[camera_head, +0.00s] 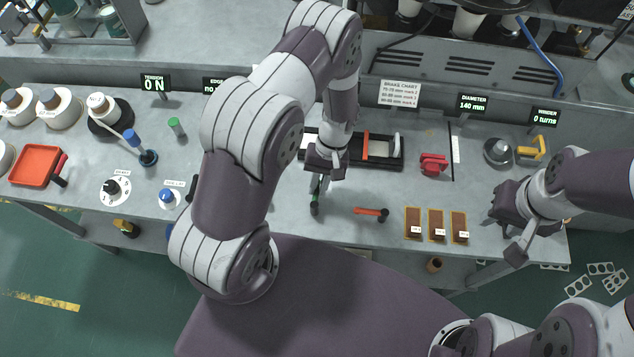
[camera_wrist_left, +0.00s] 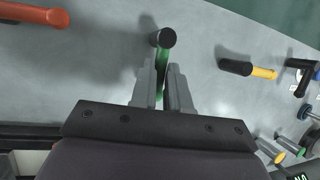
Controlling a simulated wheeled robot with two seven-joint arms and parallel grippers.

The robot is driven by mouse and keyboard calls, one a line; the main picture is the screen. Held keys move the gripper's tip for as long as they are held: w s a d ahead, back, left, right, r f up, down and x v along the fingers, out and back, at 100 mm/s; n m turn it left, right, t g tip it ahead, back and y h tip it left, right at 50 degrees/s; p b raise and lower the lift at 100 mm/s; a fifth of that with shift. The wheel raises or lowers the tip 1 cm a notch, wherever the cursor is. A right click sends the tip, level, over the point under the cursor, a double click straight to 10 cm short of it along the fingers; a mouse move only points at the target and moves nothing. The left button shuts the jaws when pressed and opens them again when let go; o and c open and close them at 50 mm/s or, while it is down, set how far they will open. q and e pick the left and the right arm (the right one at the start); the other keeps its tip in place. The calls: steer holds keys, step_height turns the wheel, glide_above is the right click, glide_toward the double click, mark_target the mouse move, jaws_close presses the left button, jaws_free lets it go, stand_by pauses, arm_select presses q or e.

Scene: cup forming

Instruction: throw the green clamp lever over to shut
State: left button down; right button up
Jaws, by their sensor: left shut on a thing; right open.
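The green clamp lever (camera_wrist_left: 162,62) shows in the left wrist view, with a black knob at its end. My left gripper (camera_wrist_left: 165,92) is shut on it, with one finger on each side of the green arm. In the head view the lever's dark end (camera_head: 314,208) sticks out below my left gripper (camera_head: 319,180), toward the front edge of the bench. My left arm hides part of the bench around the lever's base. My right gripper (camera_head: 514,228) is open and empty at the right of the bench, apart from the lever.
Three brown blocks (camera_head: 436,225) are further right. A red part (camera_head: 433,163) and a black tray (camera_head: 385,155) stand behind.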

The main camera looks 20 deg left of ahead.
arm_select(q)
steer(key=shift+w, duration=0.1)
stand_by(0.4)
steer(key=c, duration=1.1)
jaws_free()
steer(key=shift+d, duration=0.1)
steer(key=v, duration=1.2)
steer(key=shift+r, duration=0.35)
steer(key=shift+d, duration=0.1)
